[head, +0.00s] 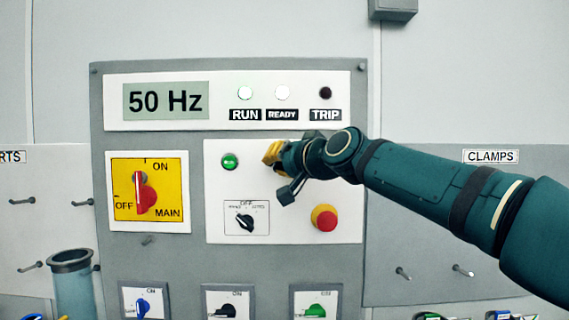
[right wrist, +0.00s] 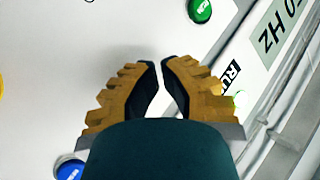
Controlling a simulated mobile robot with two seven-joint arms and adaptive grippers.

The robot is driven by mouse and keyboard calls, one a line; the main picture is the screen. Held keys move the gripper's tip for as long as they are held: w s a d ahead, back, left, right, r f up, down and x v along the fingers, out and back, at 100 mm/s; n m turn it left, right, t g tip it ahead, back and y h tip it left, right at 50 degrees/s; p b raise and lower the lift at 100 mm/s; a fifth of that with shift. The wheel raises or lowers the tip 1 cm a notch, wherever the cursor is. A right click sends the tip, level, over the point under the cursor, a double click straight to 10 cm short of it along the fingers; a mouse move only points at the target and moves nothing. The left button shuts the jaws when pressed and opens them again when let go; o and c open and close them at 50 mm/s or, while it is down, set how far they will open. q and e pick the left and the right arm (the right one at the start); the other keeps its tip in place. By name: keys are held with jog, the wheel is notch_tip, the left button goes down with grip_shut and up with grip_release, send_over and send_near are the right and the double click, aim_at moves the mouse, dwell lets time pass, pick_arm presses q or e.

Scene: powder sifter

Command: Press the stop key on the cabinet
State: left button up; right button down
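The cabinet (head: 98,200) has a white control plate (head: 215,190) on its front. My right gripper (head: 270,155) is in front of this plate, right of a green button (head: 230,161). In the right wrist view its yellow-brown fingers (right wrist: 160,64) are drawn together, with only a narrow gap at the tips and nothing visible between them. The green button also shows there (right wrist: 199,10), and a blue button (right wrist: 70,170) lies on the other side of the fingers. No key marked stop is readable; the plate behind the fingers is hidden. Contact cannot be told. My left gripper is out of view.
A red mushroom button (head: 325,218) is below my right arm, and a black selector (head: 245,221) is left of it. The RUN (head: 245,93) and READY (head: 282,92) lamps are lit white; the TRIP lamp (head: 325,93) is dark. A red main switch (head: 145,198) is at left.

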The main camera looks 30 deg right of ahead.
jog(key=shift+w+d, duration=0.1)
jog(key=shift+w, duration=0.1)
dwell(0.3)
jog(key=shift+s, duration=0.15)
jog(key=shift+s+a, duration=0.4)
jog(key=shift+s, duration=0.15)
dwell(0.3)
jog(key=s+a, duration=0.1)
jog(key=s, duration=0.2)
jog(key=s+a, duration=0.1)
jog(key=shift+s+a, duration=0.15)
jog(key=shift+a, duration=0.2)
dwell(0.8)
